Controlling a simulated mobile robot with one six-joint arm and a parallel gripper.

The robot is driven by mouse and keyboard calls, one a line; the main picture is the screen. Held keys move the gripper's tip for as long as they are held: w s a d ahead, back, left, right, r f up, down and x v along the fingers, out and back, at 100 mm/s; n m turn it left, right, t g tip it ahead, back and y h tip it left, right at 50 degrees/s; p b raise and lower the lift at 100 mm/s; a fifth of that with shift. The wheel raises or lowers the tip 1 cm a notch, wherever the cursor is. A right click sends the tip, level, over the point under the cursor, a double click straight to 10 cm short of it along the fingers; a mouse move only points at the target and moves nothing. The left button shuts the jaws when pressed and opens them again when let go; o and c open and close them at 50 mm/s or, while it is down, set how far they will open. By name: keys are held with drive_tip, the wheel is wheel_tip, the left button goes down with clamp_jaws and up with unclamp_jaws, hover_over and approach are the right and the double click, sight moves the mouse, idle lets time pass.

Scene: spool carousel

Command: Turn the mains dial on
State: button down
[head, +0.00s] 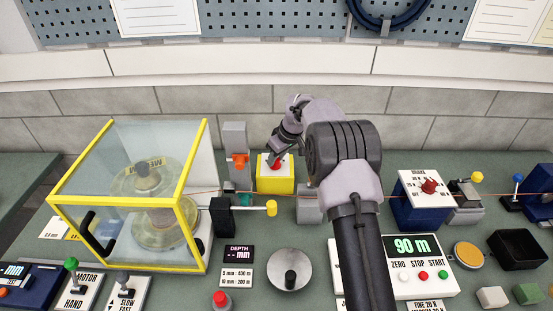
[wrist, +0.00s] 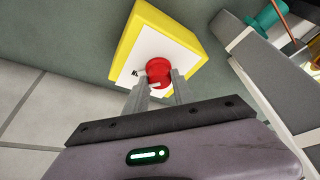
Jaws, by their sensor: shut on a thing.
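The mains dial is a red knob (wrist: 159,72) on a white plate, set in a yellow box (wrist: 190,30). In the head view the yellow box (head: 275,183) stands on the bench behind the wire, left of centre. My gripper (wrist: 160,82) is over the box, with one finger on each side of the red knob, shut on it. The gripper also shows in the head view (head: 275,163), reaching down onto the box top. Lettering on the plate is mostly hidden by the fingers, so the dial's setting cannot be read.
A yellow-framed clear guard (head: 125,260) covers a spool at left. A grey post with an orange part (head: 238,160) stands just left of the box. A yellow-tipped lever (head: 271,208) is in front of it. A blue box with a red knob (head: 429,187) stands at right.

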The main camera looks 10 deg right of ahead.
drive_tip(key=c, duration=1.1)
unclamp_jaws()
drive_tip(key=shift+o, duration=0.2)
drive_tip(key=p+v, duration=0.3)
drive_tip(key=v, duration=1.4)
drive_tip(key=shift+r, duration=0.25)
drive_tip(key=shift+a, duration=0.1)
